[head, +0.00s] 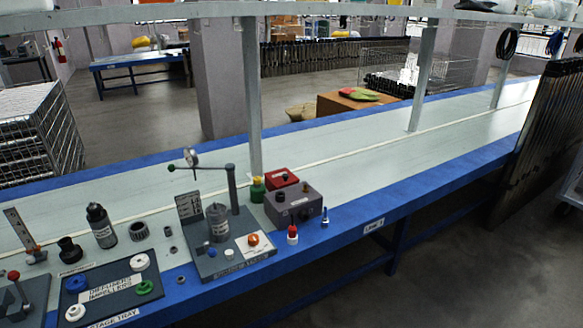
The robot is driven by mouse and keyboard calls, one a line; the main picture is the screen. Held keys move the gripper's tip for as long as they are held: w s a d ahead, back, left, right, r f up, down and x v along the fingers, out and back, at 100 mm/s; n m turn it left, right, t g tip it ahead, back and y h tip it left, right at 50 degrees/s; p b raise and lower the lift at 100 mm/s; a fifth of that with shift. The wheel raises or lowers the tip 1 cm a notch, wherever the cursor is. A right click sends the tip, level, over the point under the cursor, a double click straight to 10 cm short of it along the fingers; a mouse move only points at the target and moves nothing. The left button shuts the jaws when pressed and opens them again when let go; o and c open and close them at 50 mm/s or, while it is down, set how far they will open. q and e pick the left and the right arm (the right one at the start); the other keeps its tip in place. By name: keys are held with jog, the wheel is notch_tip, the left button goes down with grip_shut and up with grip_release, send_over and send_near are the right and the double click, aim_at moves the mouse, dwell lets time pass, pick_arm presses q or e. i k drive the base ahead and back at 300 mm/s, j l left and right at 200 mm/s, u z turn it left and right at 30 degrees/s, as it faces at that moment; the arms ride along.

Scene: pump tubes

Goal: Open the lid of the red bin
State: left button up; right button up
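The red bin (273,181) is a small red box with a dark knob on top. It stands on the bench just behind a grey box. Its top appears to be closed, and its front lower part is partly hidden by the grey box (307,208). The grey box has dark knobs on top and a small knob on its side. Neither of my grippers is in view.
A yellow-green bottle (257,192) stands just left of the red bin. A press fixture (219,224) with an upright arm stands to the left. A red-capped bottle (292,236) is near the front edge. A dark tray (108,292) lies front left.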

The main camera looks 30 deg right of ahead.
aim_at(281, 174)
jog(key=i+l, duration=0.15)
jog(key=l, duration=0.2)
jog(key=i+l, duration=0.15)
jog(key=l, duration=0.25)
jog(key=i+l, duration=0.15)
jog(key=l, duration=0.2)
jog(key=i+l, duration=0.15)
jog(key=l, duration=0.25)
jog(key=i+l, duration=0.15)
jog(key=l, duration=0.2)
jog(key=i+l, duration=0.15)
jog(key=l, duration=0.25)
